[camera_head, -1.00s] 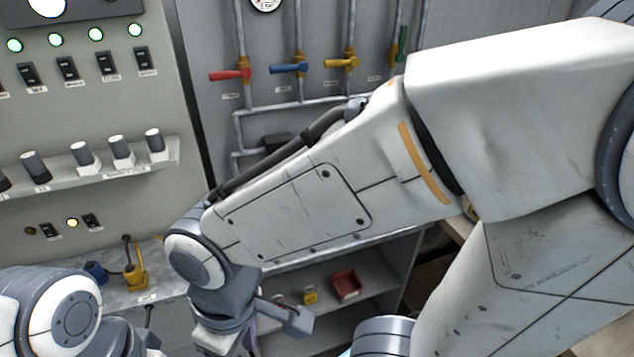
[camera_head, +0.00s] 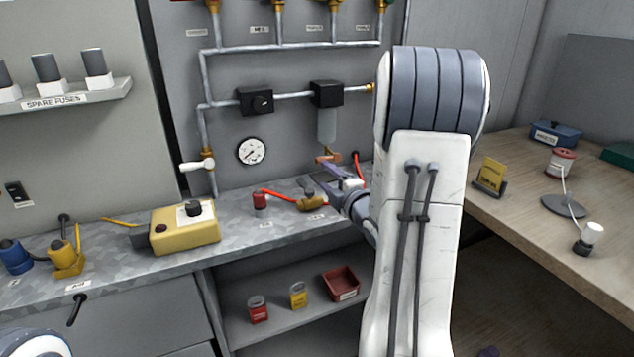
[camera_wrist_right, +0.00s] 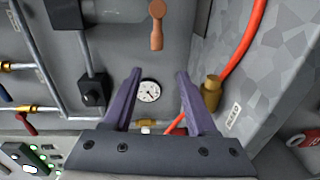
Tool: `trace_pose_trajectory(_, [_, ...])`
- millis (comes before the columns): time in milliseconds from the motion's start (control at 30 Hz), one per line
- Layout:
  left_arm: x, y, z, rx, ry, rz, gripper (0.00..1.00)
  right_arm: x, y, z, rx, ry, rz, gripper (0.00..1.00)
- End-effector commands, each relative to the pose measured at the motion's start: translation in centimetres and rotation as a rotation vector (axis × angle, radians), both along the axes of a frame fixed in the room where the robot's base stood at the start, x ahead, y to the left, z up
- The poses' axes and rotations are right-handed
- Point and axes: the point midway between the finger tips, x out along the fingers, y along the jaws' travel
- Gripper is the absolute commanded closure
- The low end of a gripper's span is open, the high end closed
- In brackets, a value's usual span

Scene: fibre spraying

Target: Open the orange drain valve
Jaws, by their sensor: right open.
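The orange drain valve (camera_head: 327,158) sits under the clear bowl of the black-topped filter unit (camera_head: 327,95) on the back wall. In the right wrist view its orange handle (camera_wrist_right: 156,28) shows at the top middle, beyond the fingertips and roughly in line with the gap. My right gripper (camera_head: 331,168) has purple fingers and is just below and beside the valve in the head view. In the right wrist view my right gripper (camera_wrist_right: 158,74) is open, with nothing between its fingers. Its wrist partly hides the bench behind it. My left gripper is out of view.
A pressure gauge (camera_head: 251,151) and a white-handled valve (camera_head: 197,165) are on the wall to the left. A red hose (camera_head: 282,196) with a brass fitting lies on the metal bench (camera_head: 110,252). A yellow control box (camera_head: 185,229) stands there. A wooden desk (camera_head: 525,214) is at right.

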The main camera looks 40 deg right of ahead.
Motion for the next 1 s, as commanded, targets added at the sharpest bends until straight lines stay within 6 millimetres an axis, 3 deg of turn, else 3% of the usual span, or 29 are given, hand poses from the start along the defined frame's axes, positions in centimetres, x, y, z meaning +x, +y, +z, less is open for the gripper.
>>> trace_pose_trajectory(100, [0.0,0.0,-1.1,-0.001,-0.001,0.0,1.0,-1.1,-1.7,-0.5,-0.058,-0.045,-0.015,0.43])
trace_pose_trajectory(233, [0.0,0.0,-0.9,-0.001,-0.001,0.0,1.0,-0.6,-2.2,-0.2,-0.076,-0.059,-0.014,0.43])
trace_pose_trajectory(700, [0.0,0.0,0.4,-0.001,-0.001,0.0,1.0,7.3,-4.0,-0.1,-0.074,-0.057,-0.013,0.43])
trace_pose_trajectory(1000, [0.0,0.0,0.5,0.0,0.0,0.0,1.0,8.8,-4.4,-0.2,-0.073,-0.057,-0.015,0.43])
